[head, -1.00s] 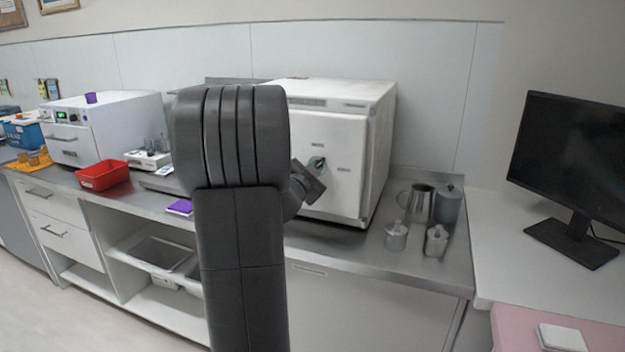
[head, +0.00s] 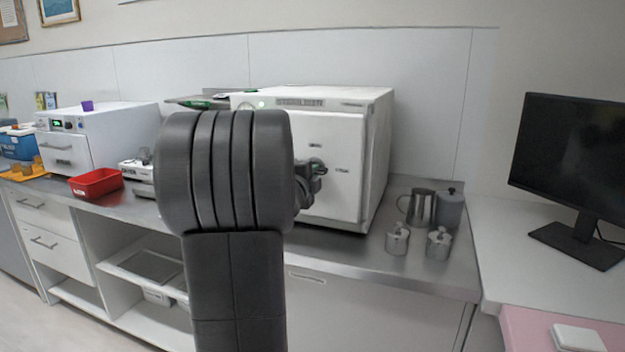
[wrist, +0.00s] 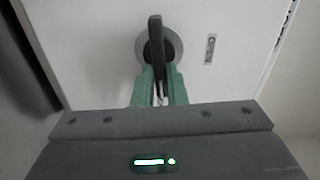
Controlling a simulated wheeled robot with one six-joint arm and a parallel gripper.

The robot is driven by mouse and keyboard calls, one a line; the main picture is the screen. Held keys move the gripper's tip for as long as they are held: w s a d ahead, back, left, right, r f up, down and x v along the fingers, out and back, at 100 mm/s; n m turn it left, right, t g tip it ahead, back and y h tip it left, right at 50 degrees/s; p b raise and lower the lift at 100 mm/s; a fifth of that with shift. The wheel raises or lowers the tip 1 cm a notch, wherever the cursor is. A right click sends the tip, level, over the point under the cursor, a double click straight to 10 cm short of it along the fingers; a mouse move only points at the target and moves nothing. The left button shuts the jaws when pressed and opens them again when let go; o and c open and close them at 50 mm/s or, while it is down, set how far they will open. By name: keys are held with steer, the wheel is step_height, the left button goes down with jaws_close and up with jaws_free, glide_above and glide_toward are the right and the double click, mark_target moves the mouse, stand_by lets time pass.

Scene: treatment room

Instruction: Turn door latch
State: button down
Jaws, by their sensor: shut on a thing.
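The door latch (wrist: 156,42) is a dark lever on a round grey hub, set in the white door of a box-shaped steriliser (head: 376,150). In the wrist view the lever stands upright in the picture. My gripper (wrist: 158,88) has two green fingers, shut on the lower part of the lever. In the head view my gripper (head: 318,168) is at the door front, partly hidden behind my arm, and the latch is hard to make out there. The door looks closed, with its face flush to the body.
Metal jugs and canisters (head: 420,210) stand on the steel counter right of the steriliser. A black monitor (head: 570,150) is farther right. A red tray (head: 96,183) and a second white unit (head: 95,140) are on the left. The counter front edge runs below the steriliser.

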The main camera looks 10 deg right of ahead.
steer(key=shift+f+m, duration=0.1)
steer(key=shift+m, duration=0.4)
steer(key=c, duration=1.5)
jaws_free()
steer(key=shift+o, duration=0.2)
steer(key=v, duration=1.3)
steer(key=shift+s+a, duration=0.25)
steer(key=shift+s, duration=0.1)
steer(key=x, duration=1.4)
